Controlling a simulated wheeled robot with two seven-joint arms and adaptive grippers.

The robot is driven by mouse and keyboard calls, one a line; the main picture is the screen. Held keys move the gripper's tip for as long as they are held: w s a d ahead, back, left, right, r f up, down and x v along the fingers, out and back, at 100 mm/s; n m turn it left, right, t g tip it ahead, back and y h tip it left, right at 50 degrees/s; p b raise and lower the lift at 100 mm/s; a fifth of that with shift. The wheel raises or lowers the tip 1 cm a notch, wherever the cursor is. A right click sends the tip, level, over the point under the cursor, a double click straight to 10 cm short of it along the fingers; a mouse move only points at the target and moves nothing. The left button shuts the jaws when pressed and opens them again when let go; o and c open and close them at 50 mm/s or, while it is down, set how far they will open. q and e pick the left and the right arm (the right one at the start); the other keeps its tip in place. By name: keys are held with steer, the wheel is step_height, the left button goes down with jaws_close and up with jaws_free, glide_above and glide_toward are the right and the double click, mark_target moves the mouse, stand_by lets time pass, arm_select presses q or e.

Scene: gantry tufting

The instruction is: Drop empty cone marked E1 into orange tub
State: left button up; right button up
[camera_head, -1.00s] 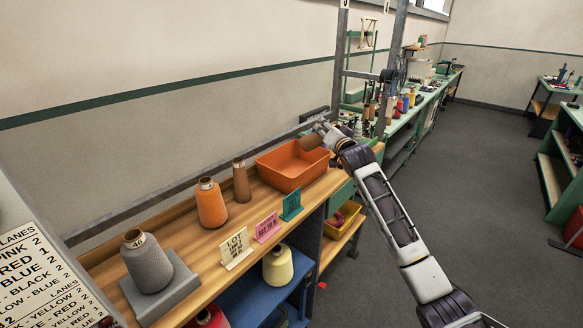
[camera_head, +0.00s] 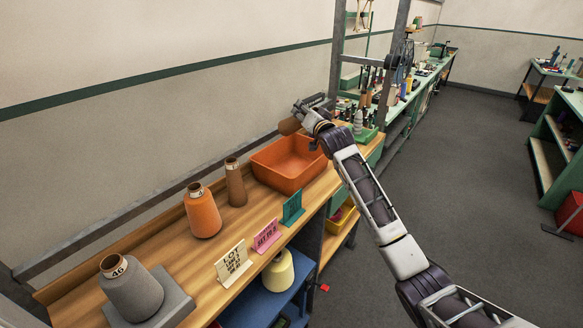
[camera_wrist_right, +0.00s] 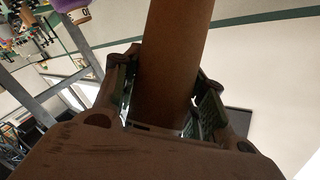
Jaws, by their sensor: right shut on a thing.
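My right gripper (camera_head: 308,119) is shut on a brown empty cone (camera_head: 289,126), held above the back part of the orange tub (camera_head: 283,180). In the right wrist view the cone (camera_wrist_right: 175,60) stands out between the two fingers (camera_wrist_right: 165,112). No mark is readable on this cone. The tub sits on the wooden shelf top and its visible inside looks empty. Another brown cone (camera_head: 235,185) stands upright left of the tub, with a small label near its top. My left gripper is not in view.
An orange yarn cone (camera_head: 203,213) and a grey one (camera_head: 133,290) on a grey block stand to the left on the wooden top (camera_head: 195,262). White (camera_head: 233,264), pink (camera_head: 266,237) and teal (camera_head: 292,208) signs line the front edge. A pale yellow cone (camera_head: 278,272) sits below.

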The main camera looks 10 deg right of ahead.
steer(key=shift+f+b, duration=0.6)
steer(key=shift+f, duration=0.1)
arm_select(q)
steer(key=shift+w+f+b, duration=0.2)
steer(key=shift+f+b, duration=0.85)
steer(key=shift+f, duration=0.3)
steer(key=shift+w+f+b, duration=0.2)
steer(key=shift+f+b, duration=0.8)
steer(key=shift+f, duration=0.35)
arm_select(e)
steer(key=shift+f, duration=2.35)
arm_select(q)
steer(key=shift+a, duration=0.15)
arm_select(e)
steer(key=o, duration=1.3)
steer(key=shift+c, duration=0.2)
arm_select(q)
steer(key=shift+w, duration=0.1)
arm_select(e)
steer(key=shift+s, duration=0.1)
steer(key=s+d, duration=0.2)
steer(key=s, duration=0.9)
steer(key=shift+s, duration=0.3)
